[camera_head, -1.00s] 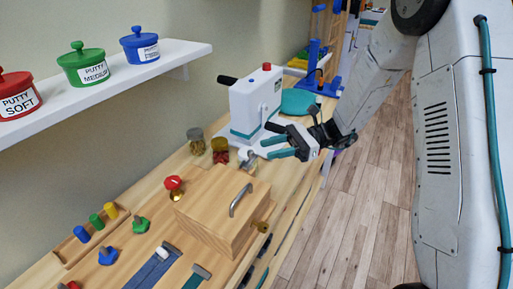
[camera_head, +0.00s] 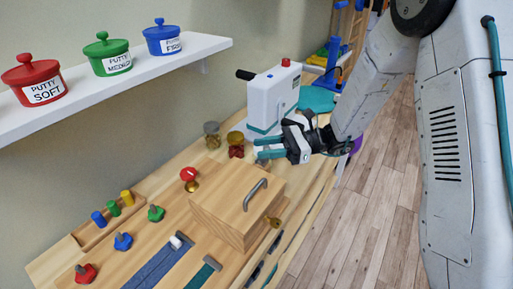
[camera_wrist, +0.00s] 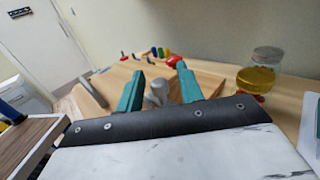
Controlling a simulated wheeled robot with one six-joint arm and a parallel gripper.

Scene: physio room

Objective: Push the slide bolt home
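I cannot identify the slide bolt with certainty. A rounded grey knob (camera_wrist: 157,92) shows between my fingers in the wrist view; I cannot tell whether it belongs to the bolt or whether the fingers touch it. My gripper (camera_head: 261,148) is open, its two teal fingers apart, over the bench behind the wooden box. The fingers also show in the wrist view (camera_wrist: 160,90), with nothing clearly held. The wooden box (camera_head: 222,212) has a grey handle (camera_head: 256,192) on top and a brass knob (camera_head: 274,222) at its right side.
A white device (camera_head: 270,100) stands right behind my gripper. Jars (camera_head: 236,143) stand to its left. A red-topped brass knob (camera_head: 189,175), coloured pegs (camera_head: 113,208) and straps (camera_head: 155,266) occupy the left and front bench. A shelf (camera_head: 190,60) with putty pots hangs above.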

